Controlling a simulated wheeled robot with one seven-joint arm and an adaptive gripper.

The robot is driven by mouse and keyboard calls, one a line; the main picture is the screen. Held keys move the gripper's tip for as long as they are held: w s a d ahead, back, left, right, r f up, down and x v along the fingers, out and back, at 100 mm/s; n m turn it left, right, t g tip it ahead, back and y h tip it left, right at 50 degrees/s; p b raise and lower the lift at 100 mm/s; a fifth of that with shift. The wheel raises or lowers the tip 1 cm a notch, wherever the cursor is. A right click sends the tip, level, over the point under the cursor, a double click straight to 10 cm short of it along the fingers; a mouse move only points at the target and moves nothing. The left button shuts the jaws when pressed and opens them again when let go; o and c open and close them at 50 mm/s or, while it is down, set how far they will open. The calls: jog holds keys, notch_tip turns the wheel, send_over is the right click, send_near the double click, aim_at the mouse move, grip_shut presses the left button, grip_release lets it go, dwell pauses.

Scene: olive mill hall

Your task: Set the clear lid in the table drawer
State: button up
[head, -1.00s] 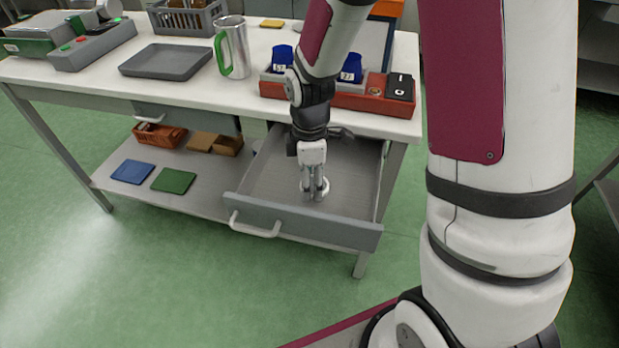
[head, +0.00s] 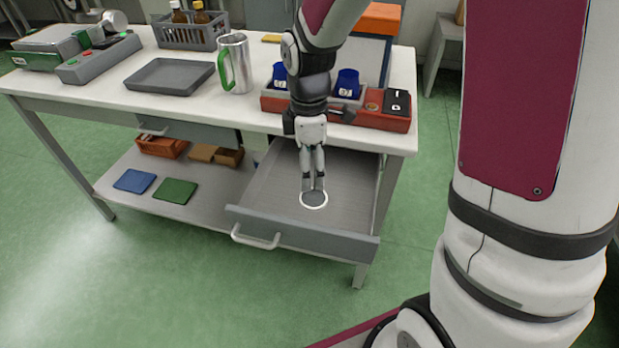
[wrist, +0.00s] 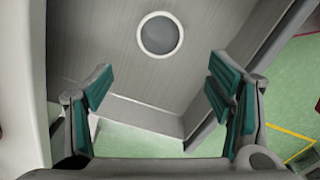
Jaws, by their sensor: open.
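The clear lid (head: 314,200) is a round disc with a white rim. It lies flat on the floor of the open table drawer (head: 268,190), near the drawer's front. It also shows in the wrist view (wrist: 159,36), with bare drawer floor around it. My gripper (head: 314,184) is over the drawer, above and just behind the lid in the head view. In the wrist view the two green-padded fingers (wrist: 160,92) are spread wide, with nothing between them and apart from the lid.
The worktop above the drawer holds a grey tray (head: 168,77), a metal jug with a green handle (head: 236,66) and a red caddy (head: 385,117) with blue cups. Blue and green cloths lie on the lower shelf (head: 150,205). The rest of the drawer is empty.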

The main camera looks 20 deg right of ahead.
jog(key=s+d+r+m, duration=0.1)
jog(key=s+r+m, duration=0.6)
jog(key=s+r, duration=0.5)
jog(key=s+r+m+t, duration=0.2)
jog(key=s+r+m, duration=0.2)
jog(key=s+m, duration=0.4)
jog(key=s, duration=0.6)
notch_tip(320, 180, up, 12)
jog(key=t+p, duration=0.2)
jog(key=p, duration=0.9)
jog(key=shift+d, duration=0.2)
jog(key=shift+w, duration=0.15)
